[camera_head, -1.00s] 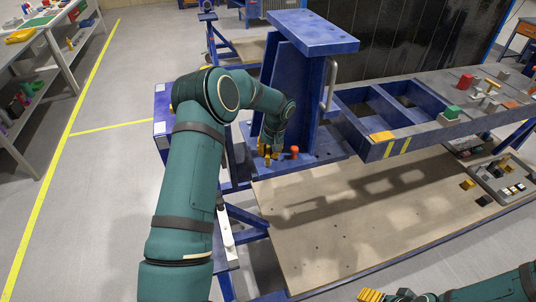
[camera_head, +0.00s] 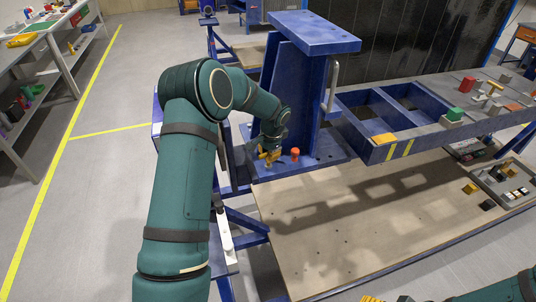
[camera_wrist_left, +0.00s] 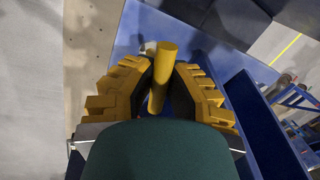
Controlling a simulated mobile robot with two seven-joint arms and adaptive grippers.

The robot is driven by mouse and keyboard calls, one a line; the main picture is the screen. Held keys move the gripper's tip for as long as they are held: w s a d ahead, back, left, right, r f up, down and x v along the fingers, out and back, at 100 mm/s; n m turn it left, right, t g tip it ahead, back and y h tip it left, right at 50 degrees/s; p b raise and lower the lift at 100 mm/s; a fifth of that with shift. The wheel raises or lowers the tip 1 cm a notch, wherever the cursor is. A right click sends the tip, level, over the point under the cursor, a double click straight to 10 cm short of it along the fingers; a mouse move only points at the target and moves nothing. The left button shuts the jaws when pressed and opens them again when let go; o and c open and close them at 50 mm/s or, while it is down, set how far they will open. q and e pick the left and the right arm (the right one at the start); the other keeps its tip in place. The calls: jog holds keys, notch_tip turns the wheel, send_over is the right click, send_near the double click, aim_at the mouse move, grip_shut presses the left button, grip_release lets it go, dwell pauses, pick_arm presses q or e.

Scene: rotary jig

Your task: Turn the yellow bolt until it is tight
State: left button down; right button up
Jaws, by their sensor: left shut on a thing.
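The yellow bolt (camera_wrist_left: 163,72) shows in the left wrist view as a yellow rod between the two yellow fingers of my left gripper (camera_wrist_left: 159,66). The gripper is shut on it. In the head view, my left gripper (camera_head: 269,155) is low at the blue fixture base (camera_head: 318,162), and its fingers largely hide the bolt. How far the bolt sits in the base cannot be seen. My right gripper (camera_head: 371,299) shows only as a yellow sliver at the bottom edge; its opening cannot be judged.
An orange-red bolt (camera_head: 295,153) stands just right of my left gripper. The blue upright (camera_head: 300,85) with a grey handle (camera_head: 331,88) rises behind. A blue frame (camera_head: 375,150) with small blocks extends right. The wooden board (camera_head: 350,235) in front is mostly bare.

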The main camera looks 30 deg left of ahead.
pick_arm(q)
jog(key=shift+m, duration=1)
jog(key=c, duration=0.9)
grip_release()
jog(key=r, duration=0.4)
jog(key=s+d+r, duration=0.1)
jog(key=r, duration=0.2)
jog(key=d+r, duration=0.1)
jog(key=r, duration=0.3)
jog(key=shift+s+r, duration=0.2)
jog(key=shift+r, duration=0.15)
